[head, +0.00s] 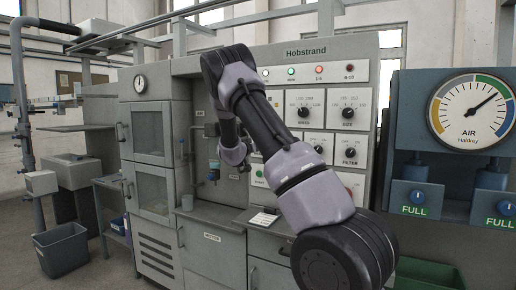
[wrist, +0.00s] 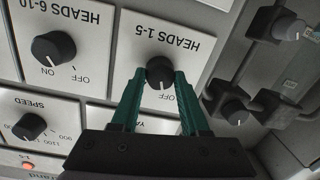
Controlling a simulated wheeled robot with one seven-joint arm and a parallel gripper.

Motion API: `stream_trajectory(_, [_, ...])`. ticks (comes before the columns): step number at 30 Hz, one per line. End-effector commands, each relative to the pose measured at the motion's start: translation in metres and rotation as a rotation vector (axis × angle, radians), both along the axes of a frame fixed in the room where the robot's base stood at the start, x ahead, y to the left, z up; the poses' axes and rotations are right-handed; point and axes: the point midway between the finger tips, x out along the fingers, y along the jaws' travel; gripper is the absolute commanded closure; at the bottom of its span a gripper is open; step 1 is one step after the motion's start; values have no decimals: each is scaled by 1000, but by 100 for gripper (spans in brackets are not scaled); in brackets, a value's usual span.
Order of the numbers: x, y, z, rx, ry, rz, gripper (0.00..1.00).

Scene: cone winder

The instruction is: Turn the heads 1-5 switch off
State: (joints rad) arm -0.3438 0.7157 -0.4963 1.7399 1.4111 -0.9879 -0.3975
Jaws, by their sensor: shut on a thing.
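The heads 1-5 switch (wrist: 160,70) is a round black knob on a white plate, seen upside down in the wrist view. My gripper (wrist: 159,75) has its two green fingers on either side of the knob, shut on it. The knob's white mark points down in the picture, close to the partly visible OFF lettering. The ON label is hidden, apparently behind the left finger. In the head view my arm covers this switch and my gripper.
The heads 6-10 switch (wrist: 53,48) sits beside it, its mark towards ON. The speed knob (wrist: 29,127) is close by. Dark fittings (wrist: 238,110) stick out at the right in the wrist view. An air gauge (head: 471,111) stands right of the machine.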

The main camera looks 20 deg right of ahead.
Motion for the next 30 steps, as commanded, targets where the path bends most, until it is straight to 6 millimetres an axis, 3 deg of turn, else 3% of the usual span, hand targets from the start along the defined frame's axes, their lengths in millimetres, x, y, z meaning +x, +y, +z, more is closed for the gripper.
stream_trajectory(9, [0, 1, -1, -69, 92, 0, 100])
stream_trajectory(25, [0, 1, -2, -82, 109, 0, 100])
stream_trajectory(26, [0, 1, -2, -82, 109, 0, 44])
stream_trajectory(27, [0, 1, -2, -82, 109, 0, 28])
stream_trajectory(30, [0, 1, -1, -82, 108, 0, 25])
